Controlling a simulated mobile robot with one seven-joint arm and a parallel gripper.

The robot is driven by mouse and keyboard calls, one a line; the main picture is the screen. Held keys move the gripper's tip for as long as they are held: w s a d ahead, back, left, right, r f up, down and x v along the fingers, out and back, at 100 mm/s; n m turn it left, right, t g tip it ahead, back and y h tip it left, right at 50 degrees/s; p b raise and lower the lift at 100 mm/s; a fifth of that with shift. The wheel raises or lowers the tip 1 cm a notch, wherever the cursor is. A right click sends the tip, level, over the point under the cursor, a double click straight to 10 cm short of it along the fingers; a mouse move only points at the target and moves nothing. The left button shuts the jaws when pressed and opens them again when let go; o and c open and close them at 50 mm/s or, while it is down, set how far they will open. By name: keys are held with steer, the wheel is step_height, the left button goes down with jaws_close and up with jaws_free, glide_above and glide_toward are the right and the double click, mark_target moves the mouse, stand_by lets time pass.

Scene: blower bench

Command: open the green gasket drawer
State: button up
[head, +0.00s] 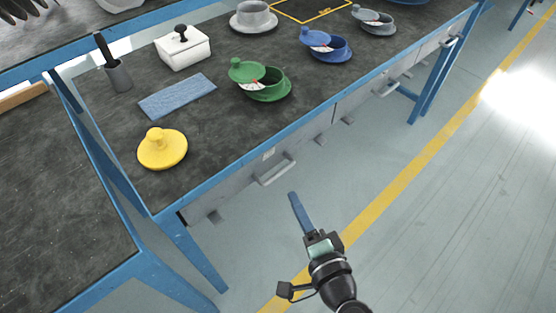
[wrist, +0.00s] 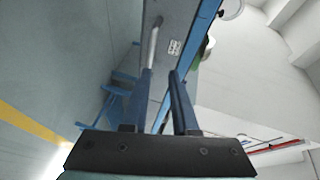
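The grey drawer front (head: 249,172) at the near end of the blue bench has a bar handle (head: 274,173) and a small pale label (head: 268,155). It looks shut. I see no green on it, and the label is too small to read, so I cannot tell whether it is the green gasket drawer. My gripper (head: 293,196) is below and right of this handle in the head view. In the wrist view my gripper (wrist: 160,72) is open and empty. A handle (wrist: 152,45) shows just beyond the left fingertip; contact is unclear. A label (wrist: 174,47) is beside it.
Other drawer handles (head: 387,89) run along the bench front. The floor before the bench is clear.

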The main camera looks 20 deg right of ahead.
mark_target(279, 172)
steer(key=shift+m, duration=0.6)
steer(key=w+f, duration=0.1)
steer(key=w, duration=0.2)
steer(key=w+f, duration=0.1)
steer(key=w, duration=0.3)
steer(key=w+f+b, duration=0.1)
steer(key=w, duration=0.3)
steer(key=shift+w+d+f, duration=0.15)
steer(key=shift+d+f, duration=0.1)
steer(key=shift+f, duration=0.05)
steer(key=shift+c, duration=0.2)
jaws_close()
stand_by(0.4)
